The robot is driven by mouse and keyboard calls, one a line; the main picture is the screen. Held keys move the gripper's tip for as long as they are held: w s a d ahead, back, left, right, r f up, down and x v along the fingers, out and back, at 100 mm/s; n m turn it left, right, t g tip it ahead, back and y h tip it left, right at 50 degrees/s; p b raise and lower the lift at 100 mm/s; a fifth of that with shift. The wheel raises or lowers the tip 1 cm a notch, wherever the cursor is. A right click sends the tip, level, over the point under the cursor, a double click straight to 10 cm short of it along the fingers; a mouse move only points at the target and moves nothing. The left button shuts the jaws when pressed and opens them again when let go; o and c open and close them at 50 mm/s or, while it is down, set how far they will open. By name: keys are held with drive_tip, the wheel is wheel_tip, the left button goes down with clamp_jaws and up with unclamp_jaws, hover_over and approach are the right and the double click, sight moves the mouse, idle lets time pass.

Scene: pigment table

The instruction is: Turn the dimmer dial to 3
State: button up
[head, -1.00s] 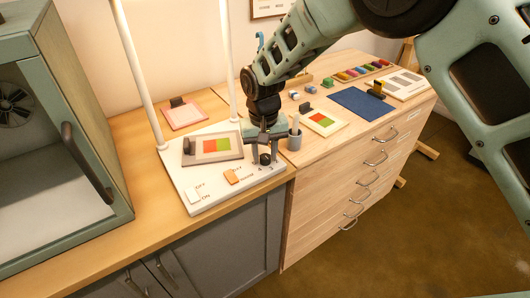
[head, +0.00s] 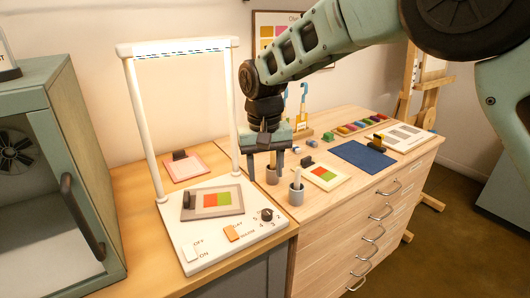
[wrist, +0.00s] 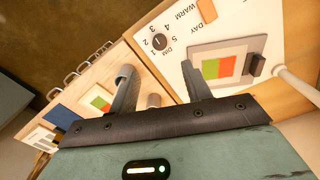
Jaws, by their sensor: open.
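The dimmer dial (head: 267,214) is a small round black knob at the right front corner of the white light-stand base (head: 217,258), with printed numbers around it. In the wrist view the dial (wrist: 159,42) has "DIM" and numbers beside it; its exact setting is too small to read surely. My gripper (head: 266,179) is open and empty, above and apart from the dial. In the wrist view my gripper's fingers (wrist: 157,72) stand wide apart, with the dial beyond the gap between them.
The base also holds a white off/on switch (head: 190,253), an orange day/warm switch (head: 232,234) and a framed red-green card (head: 188,214). White posts (head: 142,135) rise behind. A green cabinet (head: 50,165) is at the left.

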drive_tip(key=shift+r, duration=2.6)
drive_tip(key=s+d+f+n, duration=0.1)
drive_tip(key=s+d, duration=0.3)
drive_tip(key=s, duration=0.6)
drive_tip(key=s+d+f+n, duration=0.2)
drive_tip(key=s+d, duration=0.3)
drive_tip(key=s, duration=0.5)
drive_tip(key=s+d+f+n, duration=0.2)
drive_tip(key=s+d, duration=0.3)
drive_tip(key=s, duration=0.5)
drive_tip(key=shift+s+d+f+y, duration=0.2)
drive_tip(key=shift+s+y, duration=0.2)
